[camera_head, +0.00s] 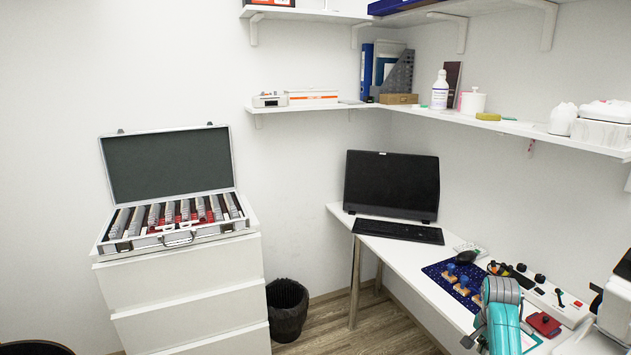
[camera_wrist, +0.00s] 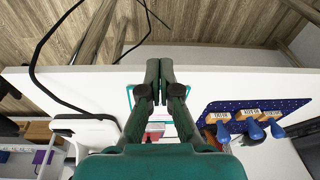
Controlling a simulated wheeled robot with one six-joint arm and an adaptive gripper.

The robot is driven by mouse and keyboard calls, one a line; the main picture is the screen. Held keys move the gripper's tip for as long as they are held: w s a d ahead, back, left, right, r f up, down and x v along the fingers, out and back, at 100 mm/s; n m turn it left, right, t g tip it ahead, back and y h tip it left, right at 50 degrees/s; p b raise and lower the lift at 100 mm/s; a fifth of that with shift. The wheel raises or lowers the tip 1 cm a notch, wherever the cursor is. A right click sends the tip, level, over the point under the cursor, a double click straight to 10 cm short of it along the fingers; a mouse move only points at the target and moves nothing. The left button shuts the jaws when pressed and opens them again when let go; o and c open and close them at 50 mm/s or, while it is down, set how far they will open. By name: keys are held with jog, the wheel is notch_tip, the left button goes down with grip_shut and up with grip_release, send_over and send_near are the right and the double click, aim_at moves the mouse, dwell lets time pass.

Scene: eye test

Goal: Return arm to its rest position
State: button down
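My gripper (camera_wrist: 159,72) shows in the wrist view with its two dark fingertips together and nothing visible between them. It is over the white desk (camera_wrist: 90,85), near the desk's edge, with the wooden floor beyond. My teal arm (camera_head: 501,318) reaches in at the lower right of the head view, over the desk. The gripper itself cannot be made out clearly there. The fingers and the teal body hide part of the desk, including most of a red thing (camera_wrist: 155,128) behind them.
A dark blue mat (camera_wrist: 290,103) with several wooden blocks with blue tops lies right of the fingers. A white device (camera_wrist: 85,130) and a black cable (camera_wrist: 36,60) are left. A monitor (camera_head: 391,185), keyboard (camera_head: 398,231) and red box (camera_head: 543,323) are on the desk.

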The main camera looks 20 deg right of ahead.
jog(key=s+a+f+n+t+h, duration=0.1)
jog(key=s+a+f+n+t, duration=0.25)
jog(key=a+f, duration=1.2)
jog(key=s+a+f+n+t, duration=0.35)
jog(key=s+a, duration=0.65)
jog(key=a, duration=0.4)
jog(key=s+a+r+n+t, duration=0.2)
jog(key=s+a+r+n, duration=0.15)
jog(key=s+a, duration=0.3)
jog(key=s+a+r+n+t, duration=0.1)
jog(key=s+a+r+n, duration=0.1)
jog(key=s+a+r, duration=0.45)
jog(key=s+a+r+n+t+y, duration=0.3)
jog(key=s+r+t, duration=0.1)
jog(key=s+r, duration=1)
notch_tip(320, 180, up, 2)
jog(key=shift+r, duration=0.1)
jog(key=shift+n, duration=0.25)
